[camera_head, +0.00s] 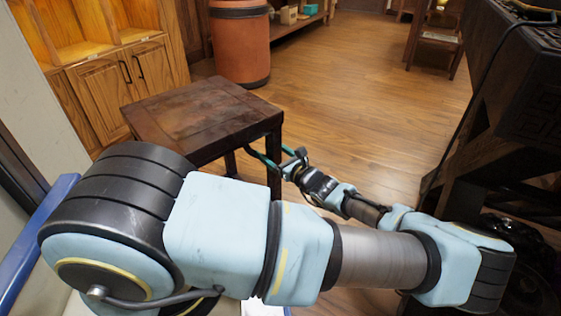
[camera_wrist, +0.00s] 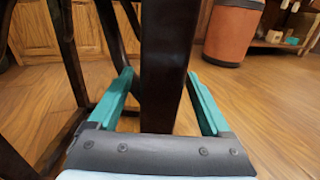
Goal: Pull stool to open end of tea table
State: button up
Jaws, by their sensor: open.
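The stool (camera_head: 195,112) is dark wood with a square top and stands upright on the floor at the left of the head view. My gripper (camera_head: 264,161) is beside its near right leg (camera_head: 274,178), below the seat. In the wrist view, my gripper (camera_wrist: 160,74) is open, with one green finger on each side of a dark stool leg (camera_wrist: 167,60). Gaps show between the leg and both fingers. The tea table (camera_head: 525,95) is dark carved wood at the right edge of the head view, only partly in view. My arm hides the floor in front of the stool.
A wooden cabinet (camera_head: 105,85) stands behind the stool at left. A terracotta-coloured barrel (camera_head: 240,50) stands beyond it. A thin dark cable (camera_head: 478,95) hangs by the tea table. Open wooden floor (camera_head: 365,100) lies between stool and table.

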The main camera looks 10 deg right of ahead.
jog(key=shift+x, duration=0.9)
grip_shut()
dwell(0.9)
